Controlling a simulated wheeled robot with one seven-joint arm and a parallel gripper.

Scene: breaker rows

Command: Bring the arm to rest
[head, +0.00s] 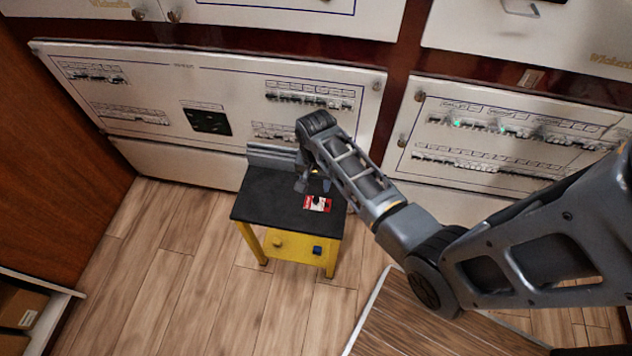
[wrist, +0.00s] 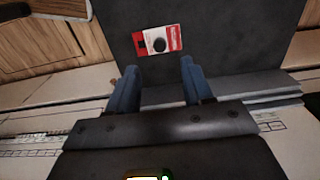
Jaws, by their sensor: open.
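My arm (head: 365,185) reaches from the right side of the head view toward a small table with a black top. My gripper (head: 312,184) is over that table, partly hidden by my own wrist. In the wrist view my gripper (wrist: 158,82) shows two blue fingers spread apart with nothing between them. A red and white card or packet (head: 317,203) lies on the tabletop close to the gripper. It also shows in the wrist view (wrist: 157,41), beyond the fingertips and apart from them.
The black-topped table (head: 268,205) has a yellow frame and lower shelf (head: 290,245). White breaker panels (head: 230,85) line the wall behind it, with another panel (head: 500,130) at the right. Open wooden floor (head: 160,260) lies left of the table. Boxes (head: 20,305) sit at the lower left.

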